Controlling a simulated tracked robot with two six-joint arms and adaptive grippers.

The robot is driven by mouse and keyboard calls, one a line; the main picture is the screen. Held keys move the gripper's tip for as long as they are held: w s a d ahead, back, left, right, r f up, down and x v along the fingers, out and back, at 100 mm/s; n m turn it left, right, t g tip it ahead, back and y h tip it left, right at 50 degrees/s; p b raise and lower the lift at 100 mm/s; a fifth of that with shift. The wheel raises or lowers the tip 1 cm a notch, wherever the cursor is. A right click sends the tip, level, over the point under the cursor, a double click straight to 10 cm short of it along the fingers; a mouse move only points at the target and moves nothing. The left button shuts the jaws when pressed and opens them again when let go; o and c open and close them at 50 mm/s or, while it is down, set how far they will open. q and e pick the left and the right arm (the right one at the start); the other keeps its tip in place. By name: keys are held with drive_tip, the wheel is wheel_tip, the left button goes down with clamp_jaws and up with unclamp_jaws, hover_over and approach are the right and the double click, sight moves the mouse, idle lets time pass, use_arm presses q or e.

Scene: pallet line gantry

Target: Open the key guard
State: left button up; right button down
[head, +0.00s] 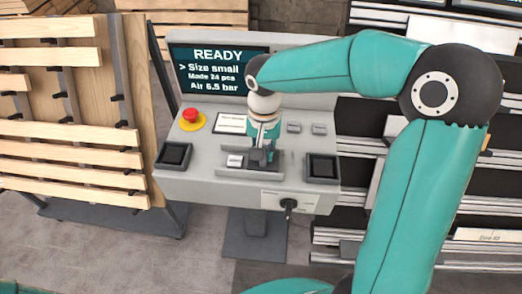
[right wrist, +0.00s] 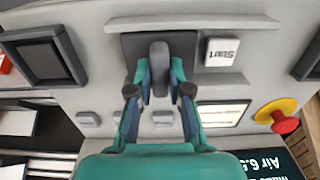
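The key guard (right wrist: 159,62) is a dark square plate with a rounded grey grip standing up from it, on the grey console. In the head view it is mostly hidden behind my right gripper (head: 262,152). In the right wrist view my right gripper (right wrist: 160,80) has one finger on each side of the grip, with no clear gap, so it looks shut on it. The white Start key (right wrist: 222,52) lies uncovered beside the plate; it also shows in the head view (head: 235,160). My left gripper is not in view.
A red stop button (head: 190,115) on a yellow base is at the console's left. Two dark square pads (head: 174,155) (head: 321,168) flank the front. A screen (head: 215,70) reads READY. A rail (right wrist: 195,22) runs along the plate's edge. A wooden slat rack (head: 75,110) stands left.

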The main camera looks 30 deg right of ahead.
drive_tip(key=c, duration=1.1)
unclamp_jaws()
drive_tip(key=shift+r, duration=0.1)
wheel_tip(320, 180, up, 12)
drive_tip(key=shift+f, duration=0.1)
